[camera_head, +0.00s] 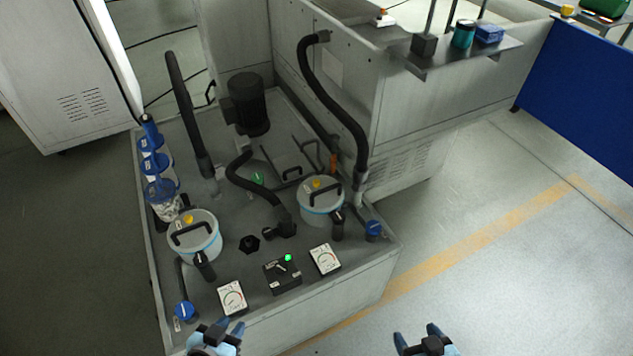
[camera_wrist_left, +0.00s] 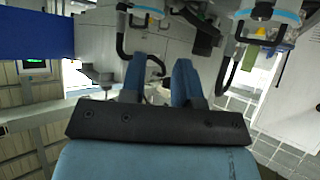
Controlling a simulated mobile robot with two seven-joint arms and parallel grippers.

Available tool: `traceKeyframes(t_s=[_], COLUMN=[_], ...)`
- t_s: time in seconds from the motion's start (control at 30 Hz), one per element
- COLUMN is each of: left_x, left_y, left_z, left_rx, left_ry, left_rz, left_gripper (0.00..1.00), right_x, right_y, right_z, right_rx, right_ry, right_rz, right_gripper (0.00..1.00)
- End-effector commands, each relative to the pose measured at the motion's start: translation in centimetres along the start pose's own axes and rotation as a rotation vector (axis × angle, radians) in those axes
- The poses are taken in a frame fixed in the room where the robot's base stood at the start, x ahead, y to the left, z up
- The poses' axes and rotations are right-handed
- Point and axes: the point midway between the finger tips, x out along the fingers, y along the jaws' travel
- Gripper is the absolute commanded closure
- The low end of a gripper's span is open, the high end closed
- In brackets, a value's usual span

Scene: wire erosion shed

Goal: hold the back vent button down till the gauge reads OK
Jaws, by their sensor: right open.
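Two round white filter canisters stand on the grey machine deck. The back canister (camera_head: 320,208) has a yellow vent button (camera_head: 317,184) on its lid beside a black handle. The front canister (camera_head: 197,243), nearer and left, has its own yellow button (camera_head: 188,219). Two white dial gauges, a left one (camera_head: 232,298) and a right one (camera_head: 325,260), sit at the deck's near edge; their readings are too small to tell. My left gripper (camera_head: 215,335) is open and empty by the near edge; its parted fingers show in the left wrist view (camera_wrist_left: 160,75). My right gripper (camera_head: 425,342) is open and empty over the floor.
A black control box (camera_head: 283,274) with a lit green lamp sits between the gauges. Black hoses (camera_head: 255,187), a pump motor (camera_head: 246,105) and blue valve knobs (camera_head: 373,228) crowd the deck. A tall grey cabinet (camera_head: 400,95) stands behind. The floor at right is clear.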

Motion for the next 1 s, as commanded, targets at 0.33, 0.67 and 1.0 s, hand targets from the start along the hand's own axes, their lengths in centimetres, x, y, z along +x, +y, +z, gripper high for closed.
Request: traceKeyframes(t_s=[0.33,0.67,1.0], left_x=[0.01,0.01,0.04], left_y=[0.02,0.01,0.00], left_z=[-0.01,-0.02,-0.06], left_rx=[0.000,0.000,0.000], left_ry=[0.000,0.000,0.001], left_rz=[0.000,0.000,0.000], left_gripper=[1.00,1.00,1.00], right_x=[0.00,0.00,-0.01], right_y=[-0.01,-0.01,-0.01], right_z=[0.02,0.02,0.01], right_rx=[0.000,0.000,0.000], right_ry=[0.000,0.000,0.000], right_rz=[0.000,0.000,0.000], right_gripper=[0.28,0.28,0.28])
